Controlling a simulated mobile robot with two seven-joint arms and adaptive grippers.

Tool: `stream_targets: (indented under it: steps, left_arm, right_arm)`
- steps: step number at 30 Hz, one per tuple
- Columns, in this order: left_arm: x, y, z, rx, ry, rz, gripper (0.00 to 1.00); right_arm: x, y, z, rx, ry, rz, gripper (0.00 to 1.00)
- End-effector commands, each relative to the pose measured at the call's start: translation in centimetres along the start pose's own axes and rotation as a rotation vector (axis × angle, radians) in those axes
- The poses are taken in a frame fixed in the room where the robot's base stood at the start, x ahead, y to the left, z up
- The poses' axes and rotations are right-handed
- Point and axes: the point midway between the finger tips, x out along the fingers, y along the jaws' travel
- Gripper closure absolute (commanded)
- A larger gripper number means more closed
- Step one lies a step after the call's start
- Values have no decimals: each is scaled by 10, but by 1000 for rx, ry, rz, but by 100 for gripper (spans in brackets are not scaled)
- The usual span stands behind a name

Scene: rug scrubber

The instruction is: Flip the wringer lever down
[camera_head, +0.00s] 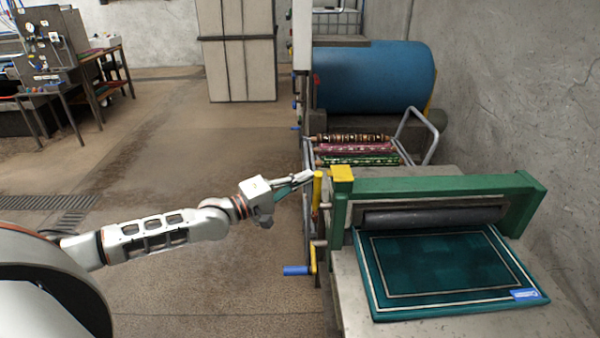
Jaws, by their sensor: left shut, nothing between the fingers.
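The wringer (430,187) is a green frame over a dark grey roller (430,215), at the right. A yellow lever (317,190) stands upright at its left side, beside a yellow block (341,173) on the frame's corner. My left gripper (307,176) is shut and empty. Its fingertips are at the lever's upper end; I cannot tell whether they touch it. My right gripper is not in view.
A teal rug (445,262) lies flat on the table in front of the roller. Behind the wringer are rolled rugs (355,148), a metal rail (425,125) and a large blue drum (372,78). Open floor (190,165) lies left of the machine.

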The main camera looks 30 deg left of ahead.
Motion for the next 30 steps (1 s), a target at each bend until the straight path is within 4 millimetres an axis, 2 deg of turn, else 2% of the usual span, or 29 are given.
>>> stream_targets:
  steps: [6, 16, 26, 30]
  left_arm:
    - [-5, 0, 15, -1, -1, 0, 100]
    - [-7, 0, 19, 1, 0, 0, 100]
    - [-7, -1, 19, 22, 0, 13, 100]
    - [-7, -1, 20, 48, 0, 27, 100]
  right_arm:
    - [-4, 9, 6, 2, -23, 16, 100]
    - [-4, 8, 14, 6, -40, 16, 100]
    - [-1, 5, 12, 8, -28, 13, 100]
    - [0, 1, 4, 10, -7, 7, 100]
